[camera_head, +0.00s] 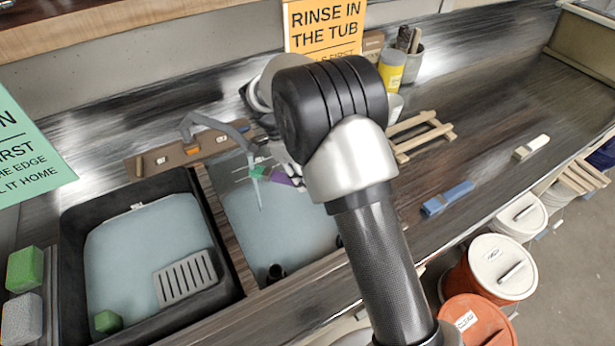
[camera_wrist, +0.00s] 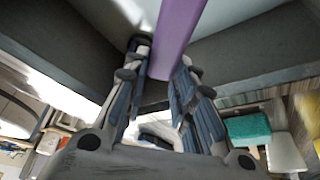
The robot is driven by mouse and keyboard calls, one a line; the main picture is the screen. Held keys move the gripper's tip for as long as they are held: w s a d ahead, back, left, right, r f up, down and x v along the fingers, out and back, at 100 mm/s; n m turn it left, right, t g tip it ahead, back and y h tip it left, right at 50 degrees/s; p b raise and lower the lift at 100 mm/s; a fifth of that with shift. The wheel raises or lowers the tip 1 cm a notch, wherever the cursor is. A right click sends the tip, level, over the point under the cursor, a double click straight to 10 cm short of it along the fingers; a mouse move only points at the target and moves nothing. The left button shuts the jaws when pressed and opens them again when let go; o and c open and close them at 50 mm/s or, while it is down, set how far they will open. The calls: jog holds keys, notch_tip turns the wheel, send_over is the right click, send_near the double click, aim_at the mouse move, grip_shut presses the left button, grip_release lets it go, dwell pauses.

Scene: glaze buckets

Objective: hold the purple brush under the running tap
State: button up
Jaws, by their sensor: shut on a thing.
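The purple brush (camera_head: 281,178) is held over the right-hand water-filled basin (camera_head: 275,235), its green end (camera_head: 257,172) pointing left. The grey tap (camera_head: 205,120) curves over from the left. A thin pale stream (camera_head: 259,197) shows at the green end and below it; exactly where it strikes is too small to tell. My gripper is mostly hidden behind my arm in the head view. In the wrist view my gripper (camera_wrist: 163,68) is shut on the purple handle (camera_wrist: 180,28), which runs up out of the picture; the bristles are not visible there.
A black tub (camera_head: 222,275) of water with a grey slotted rack (camera_head: 185,278) stands left. A wooden rack (camera_head: 420,135) and yellow container (camera_head: 391,70) are behind. Lidded buckets (camera_head: 502,266) stand below the counter edge.

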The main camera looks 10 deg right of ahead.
jog(key=shift+d, duration=0.1)
dwell(0.3)
jog(key=shift+w+d, duration=0.3)
jog(key=shift+d, duration=0.15)
jog(key=shift+a, duration=0.15)
jog(key=shift+s+a, duration=0.35)
jog(key=shift+a, duration=0.05)
jog(key=shift+w+d, duration=0.1)
jog(key=shift+w+d, duration=0.25)
jog(key=shift+d, duration=0.2)
